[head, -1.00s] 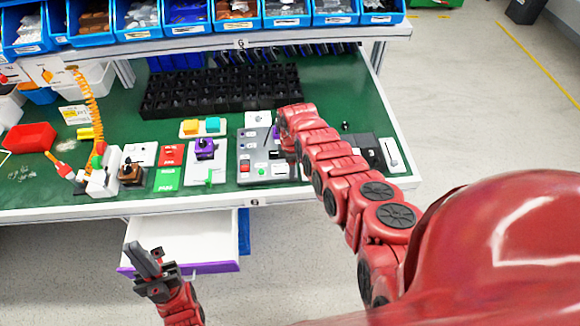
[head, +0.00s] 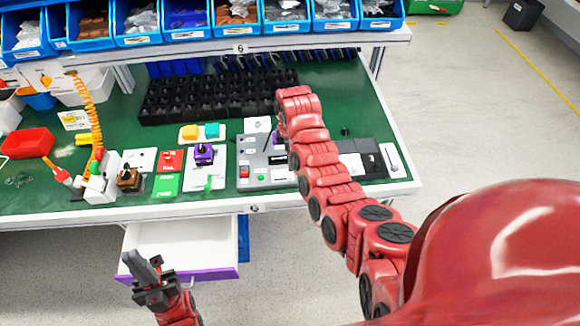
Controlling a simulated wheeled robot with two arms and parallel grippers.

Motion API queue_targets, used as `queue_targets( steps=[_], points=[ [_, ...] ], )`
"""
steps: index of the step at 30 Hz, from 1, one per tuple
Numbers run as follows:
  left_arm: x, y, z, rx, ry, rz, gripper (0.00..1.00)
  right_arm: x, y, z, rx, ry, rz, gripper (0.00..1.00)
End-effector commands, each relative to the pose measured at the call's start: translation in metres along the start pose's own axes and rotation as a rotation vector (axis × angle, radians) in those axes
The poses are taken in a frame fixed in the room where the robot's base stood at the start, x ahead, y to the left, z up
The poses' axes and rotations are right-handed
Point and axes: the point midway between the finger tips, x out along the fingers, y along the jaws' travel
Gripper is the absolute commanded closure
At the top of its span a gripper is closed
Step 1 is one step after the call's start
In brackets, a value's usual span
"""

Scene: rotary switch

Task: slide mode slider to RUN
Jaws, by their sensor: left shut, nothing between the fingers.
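A grey control panel (head: 250,158) lies on the green bench, with a red button, a green button and a dark lever on it. Its right part is hidden behind my right arm. The labels are too small to read, so I cannot tell which part is the mode slider or where RUN is. My right arm reaches over the grey panel, and its wrist hides the gripper. My left gripper (head: 146,270) is shut and empty, low in front of the open drawer, away from the panels.
A white drawer with a purple front (head: 200,275) stands open below the bench. A black compartment tray (head: 215,100) lies behind the panels. A purple knob switch (head: 204,153), red and green plates and a red bin (head: 28,143) lie to the left. Blue bins line the shelf above.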

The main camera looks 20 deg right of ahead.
Motion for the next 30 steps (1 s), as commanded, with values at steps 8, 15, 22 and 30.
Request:
queue_targets(
  steps=[8, 15, 22, 30],
  points=[
    [0.020, -0.001, -0.003, 0.000, 0.001, 0.000, 1.00, -0.070, 0.000, 0.002, 0.002, 0.001, 0.000, 0.38],
    [0.026, -0.001, -0.004, 0.000, 0.000, 0.000, 1.00, -0.086, 0.001, 0.001, 0.001, 0.000, 0.002, 0.38],
    [0.026, -0.001, -0.004, 0.000, 0.000, 0.000, 1.00, -0.087, 0.001, 0.001, 0.001, -0.001, 0.003, 0.38],
    [0.026, -0.001, -0.004, 0.000, 0.000, 0.000, 1.00, -0.087, 0.001, 0.001, 0.000, -0.001, 0.002, 0.38]
  ],
)
